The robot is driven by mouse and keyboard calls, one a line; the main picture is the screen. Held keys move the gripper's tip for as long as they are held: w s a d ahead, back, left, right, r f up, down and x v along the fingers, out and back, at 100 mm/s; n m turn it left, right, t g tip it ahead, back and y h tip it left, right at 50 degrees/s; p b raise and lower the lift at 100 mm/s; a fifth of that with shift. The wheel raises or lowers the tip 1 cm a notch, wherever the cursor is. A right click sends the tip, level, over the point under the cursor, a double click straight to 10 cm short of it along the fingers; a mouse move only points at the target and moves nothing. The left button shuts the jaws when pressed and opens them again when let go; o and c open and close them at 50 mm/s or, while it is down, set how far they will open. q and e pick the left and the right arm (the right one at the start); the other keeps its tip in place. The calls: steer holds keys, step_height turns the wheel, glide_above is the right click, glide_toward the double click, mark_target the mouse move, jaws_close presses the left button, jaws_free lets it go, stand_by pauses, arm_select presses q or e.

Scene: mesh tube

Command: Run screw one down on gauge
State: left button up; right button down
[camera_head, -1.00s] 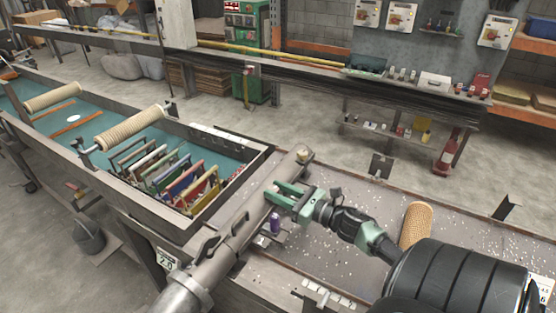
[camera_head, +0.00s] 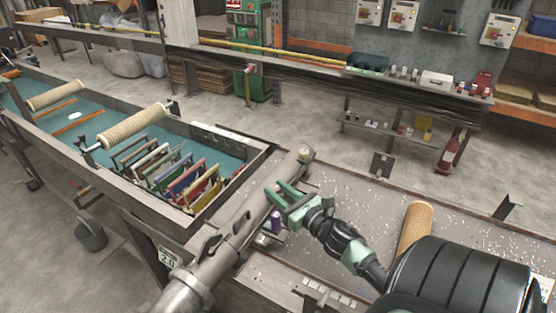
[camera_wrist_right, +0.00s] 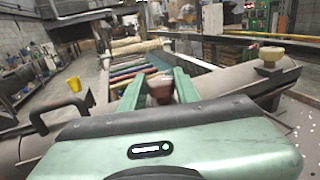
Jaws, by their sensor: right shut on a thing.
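The gauge is a long grey tube (camera_head: 240,228) slanting from the lower left to the middle. A pale knob (camera_head: 305,153) stands at its far end; this knob also shows at the right in the right wrist view (camera_wrist_right: 271,54). My right gripper (camera_head: 275,193) is over the tube's middle. In the right wrist view its green fingers (camera_wrist_right: 160,84) are shut on a reddish-brown screw knob (camera_wrist_right: 160,91). The screw's lower part is hidden by the gripper body, and the head view hides the knob. My left gripper is not in view.
A tan mesh tube (camera_head: 415,228) lies on the bench (camera_head: 345,185) right of my gripper. A teal-floored trough (camera_head: 100,115) with several coloured frames and rollers lies to the left. The bench's far part is mostly clear.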

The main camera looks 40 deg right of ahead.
steer(key=c, duration=1)
jaws_free()
steer(key=shift+c, duration=0.2)
